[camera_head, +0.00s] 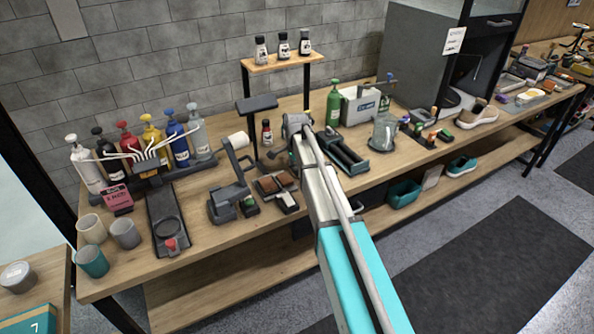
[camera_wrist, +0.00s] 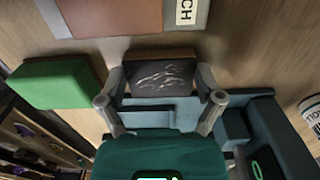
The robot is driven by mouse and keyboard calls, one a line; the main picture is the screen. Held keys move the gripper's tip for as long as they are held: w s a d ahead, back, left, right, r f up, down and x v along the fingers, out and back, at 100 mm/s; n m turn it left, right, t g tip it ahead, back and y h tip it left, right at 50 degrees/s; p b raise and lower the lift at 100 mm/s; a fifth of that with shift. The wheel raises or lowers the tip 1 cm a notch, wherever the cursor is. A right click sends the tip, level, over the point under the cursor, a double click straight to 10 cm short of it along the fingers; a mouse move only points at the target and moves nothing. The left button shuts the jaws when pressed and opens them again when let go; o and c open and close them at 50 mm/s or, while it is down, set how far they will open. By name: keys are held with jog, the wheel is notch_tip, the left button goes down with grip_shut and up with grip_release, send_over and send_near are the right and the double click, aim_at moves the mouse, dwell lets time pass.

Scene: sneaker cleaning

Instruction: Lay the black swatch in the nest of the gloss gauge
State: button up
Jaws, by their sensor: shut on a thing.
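My gripper (camera_head: 297,127) is over the middle of the bench in the head view. In the wrist view its two grey fingers (camera_wrist: 161,98) are closed on the sides of the black swatch (camera_wrist: 158,76), a dark block with pale crease marks on its face and a brown edge. A dark teal-grey device (camera_wrist: 262,125) lies to the right and below the fingers there. A long dark slotted device (camera_head: 345,156) stands just right of my gripper in the head view. I cannot tell which device is the gloss gauge, and its nest is not clearly visible.
A grey board with a brown swatch (camera_wrist: 105,15) and a green block (camera_wrist: 52,84) lie near the fingers. A glass beaker (camera_head: 384,131) and a green bottle (camera_head: 333,103) stand to the right.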

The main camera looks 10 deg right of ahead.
aim_at(296, 170)
jog(key=shift+r, duration=0.15)
notch_tip(296, 170, up, 3)
jog(key=p, duration=0.3)
jog(key=s+r+p, duration=0.9)
jog(key=s+p, duration=0.1)
jog(key=s, duration=0.4)
jog(key=shift+r, duration=0.35)
jog(key=shift+s, duration=0.1)
